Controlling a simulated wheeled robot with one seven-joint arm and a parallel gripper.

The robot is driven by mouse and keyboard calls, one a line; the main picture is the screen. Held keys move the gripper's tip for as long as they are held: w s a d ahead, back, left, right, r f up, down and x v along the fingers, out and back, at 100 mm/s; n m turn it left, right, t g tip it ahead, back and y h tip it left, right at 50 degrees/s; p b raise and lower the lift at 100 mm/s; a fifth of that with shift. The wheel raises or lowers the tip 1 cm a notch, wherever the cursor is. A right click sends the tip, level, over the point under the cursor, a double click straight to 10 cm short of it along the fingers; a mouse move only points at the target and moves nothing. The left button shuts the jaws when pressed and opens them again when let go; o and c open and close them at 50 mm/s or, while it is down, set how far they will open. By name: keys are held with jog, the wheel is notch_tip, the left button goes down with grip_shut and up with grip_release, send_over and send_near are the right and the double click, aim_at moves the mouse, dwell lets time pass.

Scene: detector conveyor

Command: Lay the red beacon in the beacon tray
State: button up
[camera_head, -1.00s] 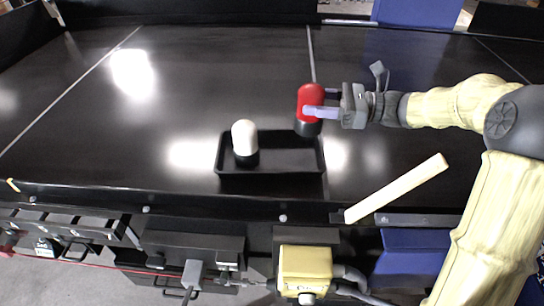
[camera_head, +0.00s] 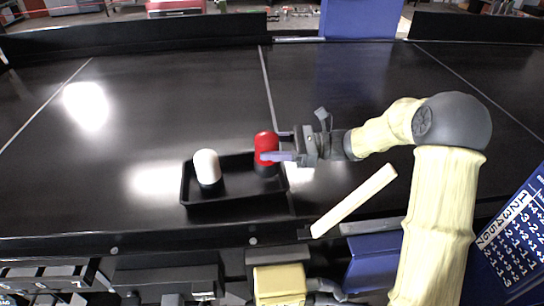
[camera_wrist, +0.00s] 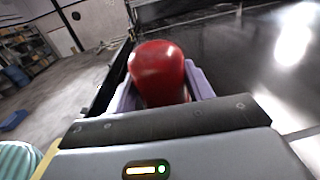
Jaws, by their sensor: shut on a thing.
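The red beacon (camera_head: 266,144), a red dome on a black base, is upright between the fingers of my gripper (camera_head: 280,156). My gripper is shut on it and reaches in from the right. In the head view the beacon overlaps the right end of the black beacon tray (camera_head: 236,197); I cannot tell whether its base touches the tray floor. A white beacon (camera_head: 206,166) with a black base stands upright in the left part of the tray. In the wrist view the red dome (camera_wrist: 158,72) shows between the pale purple fingers; its base is hidden.
The tray lies on a dark, shiny conveyor surface (camera_head: 150,100) near its front edge. A pale bar (camera_head: 353,201) slants up at the right of the tray, below my arm. A blue panel (camera_head: 358,18) stands at the back. The surface behind the tray is clear.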

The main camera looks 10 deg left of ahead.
notch_tip(320, 180, down, 3)
jog(key=shift+f+p, duration=0.1)
jog(key=shift+p, duration=0.7)
jog(key=shift+f, duration=0.25)
jog(key=shift+f, duration=0.1)
jog(key=o, duration=1.1)
jog(key=shift+w+d, duration=0.1)
